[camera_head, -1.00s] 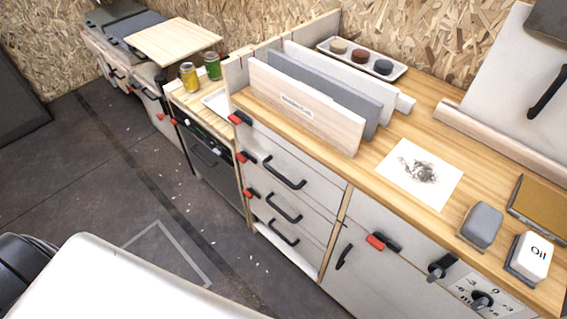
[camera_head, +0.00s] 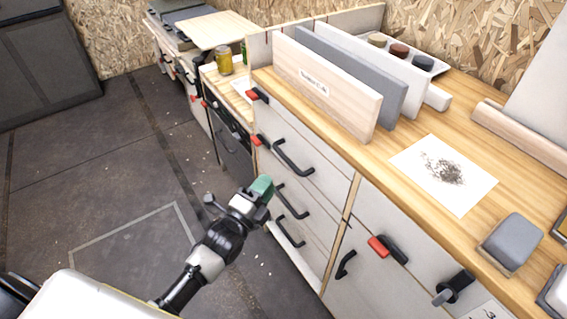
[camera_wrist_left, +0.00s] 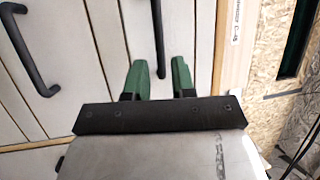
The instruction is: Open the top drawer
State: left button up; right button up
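The top drawer (camera_head: 312,150) is a white front just under the wooden counter, closed, with a black bar handle (camera_head: 293,158). My left gripper (camera_head: 263,188) has green fingertips and is left of and below this handle in the head view, apart from it. In the left wrist view my left gripper (camera_wrist_left: 155,80) is open and empty. A black handle (camera_wrist_left: 158,40), apparently the top drawer's, lines up with the gap between the fingers; its distance is unclear. Another handle (camera_wrist_left: 30,50) shows at left. My right gripper is not in view.
Lower drawers with black handles (camera_head: 290,203) sit below the top one. The counter (camera_head: 385,155) holds upright boards (camera_head: 325,85) and a paper sheet (camera_head: 443,174). The floor (camera_head: 120,160) at left is clear.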

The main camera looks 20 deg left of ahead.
aim_at(286, 157)
pick_arm(q)
jog(key=x, duration=1)
jog(key=shift+f, duration=0.2)
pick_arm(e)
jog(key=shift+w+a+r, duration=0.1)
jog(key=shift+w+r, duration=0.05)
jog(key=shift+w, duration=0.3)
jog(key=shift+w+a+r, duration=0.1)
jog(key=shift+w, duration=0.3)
pick_arm(q)
jog(key=shift+s, duration=0.1)
grip_shut()
